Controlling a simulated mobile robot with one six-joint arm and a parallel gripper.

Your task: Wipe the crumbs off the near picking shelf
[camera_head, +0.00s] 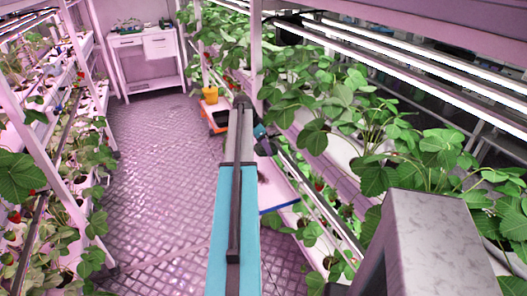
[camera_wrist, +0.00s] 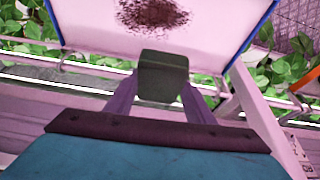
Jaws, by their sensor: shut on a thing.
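The near picking shelf (camera_head: 283,188) is a pale board with a blue edge, low beside the right rack. It also shows in the wrist view (camera_wrist: 90,32), with blue trim along both sides. A patch of dark brown crumbs (camera_wrist: 152,14) lies on it at the top of the wrist view. My gripper (camera_wrist: 160,94) is shut on a dark grey-green block (camera_wrist: 162,72), which looks like a sponge. The block is on the near side of the crumbs, apart from them in the picture. I cannot tell whether it touches the shelf. In the head view my arm hides part of the shelf.
Strawberry plants (camera_head: 340,110) and rails crowd the right rack beside the shelf. A white table (camera_head: 144,45) stands at the back. The aisle floor (camera_head: 155,170) is clear.

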